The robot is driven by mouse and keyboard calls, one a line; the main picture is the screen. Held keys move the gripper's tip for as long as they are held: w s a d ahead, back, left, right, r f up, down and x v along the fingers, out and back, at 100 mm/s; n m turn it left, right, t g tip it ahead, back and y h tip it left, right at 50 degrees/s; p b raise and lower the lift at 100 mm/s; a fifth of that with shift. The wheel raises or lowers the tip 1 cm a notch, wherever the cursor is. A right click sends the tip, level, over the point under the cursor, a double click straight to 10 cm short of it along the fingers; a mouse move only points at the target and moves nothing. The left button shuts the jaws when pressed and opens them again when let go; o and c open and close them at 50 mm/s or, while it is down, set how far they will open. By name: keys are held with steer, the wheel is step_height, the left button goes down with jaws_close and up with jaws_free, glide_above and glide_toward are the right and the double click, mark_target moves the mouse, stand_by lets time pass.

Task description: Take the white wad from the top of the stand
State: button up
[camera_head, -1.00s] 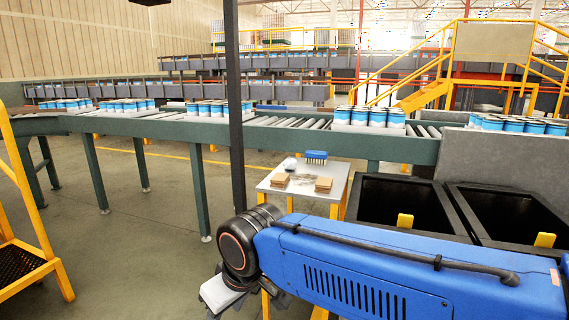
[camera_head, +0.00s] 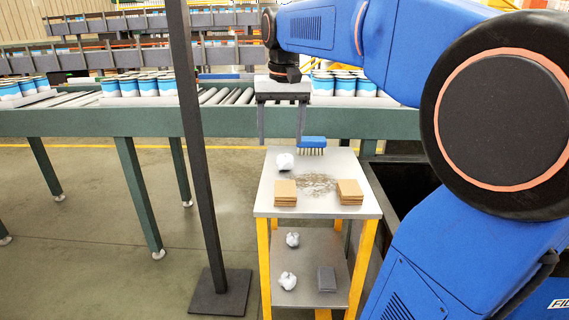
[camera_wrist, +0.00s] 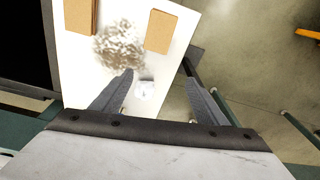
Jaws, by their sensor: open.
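The crumpled white wad (camera_head: 285,161) lies on the top of the stand (camera_head: 262,200), near its far left corner. My gripper (camera_head: 281,142) is open, pointing down, with its fingertips just above the wad in the head view. In the wrist view the wad (camera_wrist: 144,90) shows between the two fingers of my gripper (camera_wrist: 158,70), closer to the left finger. Nothing is held. I cannot tell the exact height of the fingertips over the wad.
The top also bears a blue brush (camera_head: 313,143), a patch of grey debris (camera_head: 314,183) and two brown stacks (camera_head: 286,193) (camera_head: 350,192). Two more white wads (camera_head: 292,239) (camera_head: 288,281) and a grey block (camera_head: 327,279) lie on the lower shelf. A dark post (camera_head: 205,170) stands left.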

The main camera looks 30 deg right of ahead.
steer(key=m+g, duration=0.1)
steer(key=m, duration=0.1)
glide_toward(285, 155)
steer(key=f, duration=1.1)
steer(key=shift+w+f, duration=0.2)
steer(key=shift+f, duration=0.05)
steer(key=c, duration=1.1)
